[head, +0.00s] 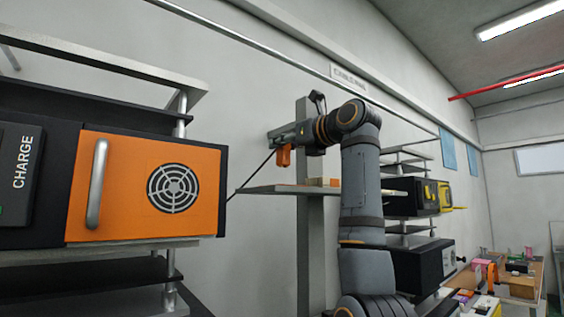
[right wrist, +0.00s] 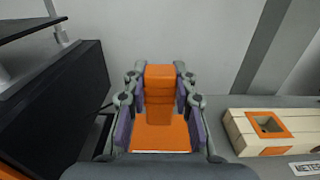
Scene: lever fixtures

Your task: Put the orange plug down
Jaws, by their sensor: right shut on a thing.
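The orange plug (head: 283,157) hangs in my right gripper (head: 279,137), above a grey shelf (head: 270,189) in the head view. In the right wrist view the orange plug (right wrist: 160,92) sits between the two fingers, which touch it on both sides. A dark cable (head: 250,176) runs from the plug down and left toward the orange-fronted unit. A pale wooden block with an orange-edged square opening (right wrist: 268,128) is to the right of the plug in the right wrist view, apart from it. My left gripper is not in view.
An orange panel with a handle and round vent (head: 148,187) stands at the left, close to the shelf's end. A grey post (head: 304,240) rises by the shelf. A dark box (right wrist: 62,108) is left of the gripper. A white label (right wrist: 306,167) is on the shelf's front.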

